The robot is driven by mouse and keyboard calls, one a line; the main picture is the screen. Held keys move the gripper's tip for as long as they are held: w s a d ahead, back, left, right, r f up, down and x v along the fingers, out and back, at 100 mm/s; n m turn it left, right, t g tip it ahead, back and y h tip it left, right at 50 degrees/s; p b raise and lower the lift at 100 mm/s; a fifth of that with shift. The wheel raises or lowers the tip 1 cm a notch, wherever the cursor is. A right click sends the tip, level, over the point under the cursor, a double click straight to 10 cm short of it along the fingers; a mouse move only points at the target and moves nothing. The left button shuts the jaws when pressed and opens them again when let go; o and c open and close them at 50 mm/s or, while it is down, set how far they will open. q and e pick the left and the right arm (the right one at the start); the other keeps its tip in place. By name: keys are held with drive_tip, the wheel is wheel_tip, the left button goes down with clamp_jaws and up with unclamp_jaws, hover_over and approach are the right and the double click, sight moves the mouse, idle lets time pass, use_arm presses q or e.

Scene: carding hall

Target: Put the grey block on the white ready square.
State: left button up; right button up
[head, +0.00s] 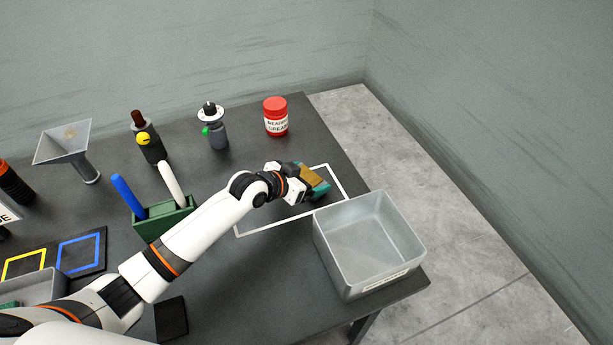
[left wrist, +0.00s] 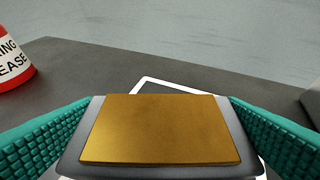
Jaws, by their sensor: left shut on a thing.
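The grey block (left wrist: 160,172) has a flat gold-brown top and sits between the two teal pads of my left gripper in the left wrist view. In the head view my left gripper (head: 313,186) is shut on it, and the block's gold-brown top (head: 310,178) shows between the fingers. The white ready square (head: 339,181) is a white outline on the dark table, partly hidden by my arm and the bin. The gripper and block are over its far right part. Its line also shows behind the block in the left wrist view (left wrist: 172,84). I cannot tell whether the block touches the table.
A grey bin (head: 375,277) stands close in front of the square at the right table edge. A red jar (head: 276,118) stands behind. A green holder (head: 162,222), a grey bottle (head: 217,136) and a funnel (head: 65,146) are to the left. The table between jar and square is clear.

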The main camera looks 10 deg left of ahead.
use_arm(q)
drive_tip(key=shift+f, duration=0.1)
drive_tip(key=o, duration=1)
drive_tip(key=shift+f, duration=0.1)
drive_tip(key=shift+o, duration=0.2)
drive_tip(key=shift+r, duration=0.25)
drive_tip(key=v, duration=1.2)
drive_tip(key=shift+f+b, duration=0.1)
drive_tip(key=shift+b, duration=0.3)
